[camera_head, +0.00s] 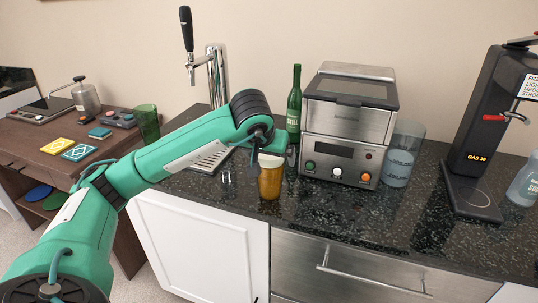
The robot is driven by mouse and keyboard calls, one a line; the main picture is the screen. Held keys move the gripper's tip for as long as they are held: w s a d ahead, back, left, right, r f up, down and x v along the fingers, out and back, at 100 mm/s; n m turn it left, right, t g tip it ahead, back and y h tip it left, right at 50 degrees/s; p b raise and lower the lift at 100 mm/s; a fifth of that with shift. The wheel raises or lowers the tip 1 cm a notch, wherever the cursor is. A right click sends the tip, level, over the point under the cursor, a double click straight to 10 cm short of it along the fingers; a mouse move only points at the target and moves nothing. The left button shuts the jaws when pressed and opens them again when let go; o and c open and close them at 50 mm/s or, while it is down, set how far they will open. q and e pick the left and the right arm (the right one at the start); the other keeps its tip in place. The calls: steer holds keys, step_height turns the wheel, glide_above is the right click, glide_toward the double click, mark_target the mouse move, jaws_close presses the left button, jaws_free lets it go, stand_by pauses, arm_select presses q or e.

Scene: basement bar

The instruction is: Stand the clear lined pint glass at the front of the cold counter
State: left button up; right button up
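My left gripper (270,150) is over the counter, left of the machine and well away from that glass. An amber glass or jar (270,182) with a pale top is directly below the gripper. The fingers are hard to make out, so I cannot tell whether they touch it. My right gripper is not in view.
A steel machine (347,125) with knobs stands mid-counter, with a green bottle (294,105) to its left. A tap tower (217,75) stands behind my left arm. A black dispenser (490,120) and bluish bottle (525,182) are at right. The counter's front right is clear.

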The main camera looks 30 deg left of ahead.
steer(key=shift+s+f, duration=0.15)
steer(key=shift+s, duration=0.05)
arm_select(q)
steer(key=v, duration=1.2)
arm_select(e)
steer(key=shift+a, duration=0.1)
arm_select(q)
steer(key=shift+r, duration=0.15)
